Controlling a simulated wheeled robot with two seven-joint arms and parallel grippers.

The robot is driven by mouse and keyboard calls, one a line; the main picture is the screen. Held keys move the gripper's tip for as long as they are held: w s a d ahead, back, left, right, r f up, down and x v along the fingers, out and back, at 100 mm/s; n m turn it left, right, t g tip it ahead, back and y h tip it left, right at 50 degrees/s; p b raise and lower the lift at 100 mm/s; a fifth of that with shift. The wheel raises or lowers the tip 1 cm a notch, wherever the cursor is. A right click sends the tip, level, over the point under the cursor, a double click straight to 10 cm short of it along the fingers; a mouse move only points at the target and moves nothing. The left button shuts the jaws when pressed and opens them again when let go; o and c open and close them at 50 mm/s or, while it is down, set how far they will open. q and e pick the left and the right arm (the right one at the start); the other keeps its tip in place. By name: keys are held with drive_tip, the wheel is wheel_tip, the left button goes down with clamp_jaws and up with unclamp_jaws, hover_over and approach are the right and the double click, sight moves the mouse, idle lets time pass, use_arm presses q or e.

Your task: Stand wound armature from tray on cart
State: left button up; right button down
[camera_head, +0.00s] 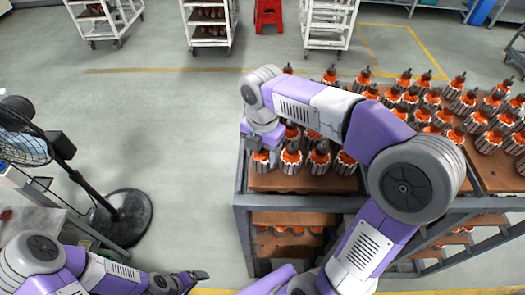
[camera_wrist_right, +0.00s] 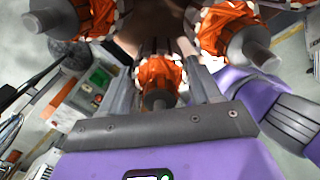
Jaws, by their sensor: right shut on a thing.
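Several wound armatures with orange windings and dark shafts, one of them (camera_head: 319,158), stand upright in rows on the brown top of the cart (camera_head: 290,180). My right gripper (camera_head: 262,143) points down at the cart's near left corner. In the right wrist view its fingers are shut on a wound armature (camera_wrist_right: 158,75), shaft end towards the camera. Another armature (camera_wrist_right: 232,32) stands close on the right and one (camera_wrist_right: 95,15) on the left. Whether the held one touches the board is hidden. My left gripper (camera_head: 190,277) is low at the left, its jaw gap unclear. I cannot make out a tray.
A black fan (camera_head: 125,215) stands on the floor left of the cart, by a cluttered bench (camera_head: 40,195). A lower cart shelf (camera_head: 290,218) also holds armatures. White trolleys (camera_head: 210,22) and a red stool (camera_head: 268,14) are far back. The floor between fan and cart is clear.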

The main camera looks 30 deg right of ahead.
drive_tip(key=shift+c, duration=0.7)
unclamp_jaws()
drive_tip(key=shift+f, duration=0.1)
wheel_tip(320, 180, up, 8)
drive_tip(key=shift+f+p, duration=0.15)
drive_tip(key=shift+p, duration=0.3)
drive_tip(key=shift+a, duration=0.1)
wheel_tip(320, 180, up, 8)
drive_tip(key=shift+f+p, duration=0.2)
drive_tip(key=shift+p, duration=0.5)
